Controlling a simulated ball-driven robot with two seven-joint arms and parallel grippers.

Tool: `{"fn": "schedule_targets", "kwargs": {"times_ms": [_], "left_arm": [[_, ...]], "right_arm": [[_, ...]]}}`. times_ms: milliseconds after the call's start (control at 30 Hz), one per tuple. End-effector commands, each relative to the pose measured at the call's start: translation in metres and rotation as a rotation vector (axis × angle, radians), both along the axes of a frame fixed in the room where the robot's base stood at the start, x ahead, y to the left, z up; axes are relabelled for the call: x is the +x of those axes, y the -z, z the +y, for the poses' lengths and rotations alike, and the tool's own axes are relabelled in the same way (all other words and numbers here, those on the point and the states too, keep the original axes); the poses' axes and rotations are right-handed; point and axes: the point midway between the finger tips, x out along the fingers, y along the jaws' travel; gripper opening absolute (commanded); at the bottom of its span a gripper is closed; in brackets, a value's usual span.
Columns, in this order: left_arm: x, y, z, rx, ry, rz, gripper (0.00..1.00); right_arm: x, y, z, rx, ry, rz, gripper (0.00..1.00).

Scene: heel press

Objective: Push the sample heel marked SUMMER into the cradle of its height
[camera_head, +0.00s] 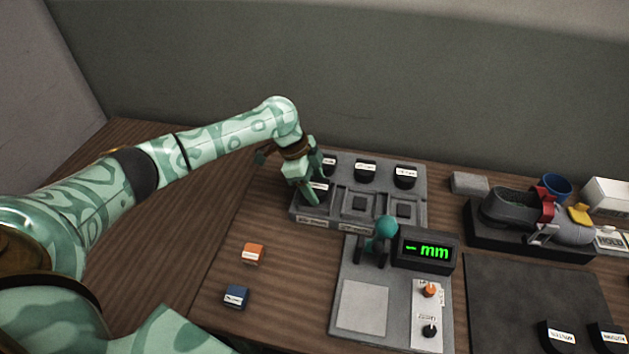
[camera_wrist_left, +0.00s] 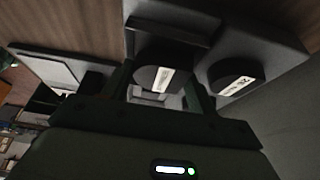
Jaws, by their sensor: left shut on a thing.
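My left gripper (camera_head: 312,184) reaches down over the front left of the grey cradle block (camera_head: 333,212). It is shut on a black heel (camera_head: 318,186) with a white label. In the left wrist view that heel (camera_wrist_left: 158,78) sits between the two fingers. Its label is too small to read, and I cannot tell whether it is fully seated. Two square cradles show to its right, the middle one (camera_head: 359,203) and the right one (camera_head: 403,209). My right gripper is not in view.
Black labelled heels stand along the block's back row, such as the middle one (camera_head: 365,171) and the right one (camera_head: 405,177). A gauge with a green mm display (camera_head: 428,252) stands in front. An orange block (camera_head: 253,253) and a blue block (camera_head: 236,296) lie left on open wood.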

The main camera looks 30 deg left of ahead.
Motion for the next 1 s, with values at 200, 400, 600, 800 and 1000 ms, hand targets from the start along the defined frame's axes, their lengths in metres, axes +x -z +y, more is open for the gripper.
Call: {"fn": "schedule_targets", "kwargs": {"times_ms": [200, 400, 600, 800, 1000], "left_arm": [[0.0001, -0.0004, 0.0, 0.0, 0.0, 0.0, 0.31], [0.0, -0.0005, 0.0002, 0.0, 0.0, -0.001, 0.31], [0.0001, 0.0009, 0.0002, 0.0, -0.001, 0.0, 0.31], [0.0001, 0.0039, 0.0001, 0.0, -0.001, 0.0, 0.31], [-0.0001, 0.006, 0.0001, 0.0, -0.001, 0.0, 0.31]], "right_arm": [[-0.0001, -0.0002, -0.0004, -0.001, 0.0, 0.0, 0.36], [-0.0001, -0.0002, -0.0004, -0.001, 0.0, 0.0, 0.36], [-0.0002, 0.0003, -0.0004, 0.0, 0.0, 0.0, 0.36], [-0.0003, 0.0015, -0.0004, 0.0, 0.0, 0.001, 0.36], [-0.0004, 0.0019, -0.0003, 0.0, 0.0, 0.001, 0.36]]}}
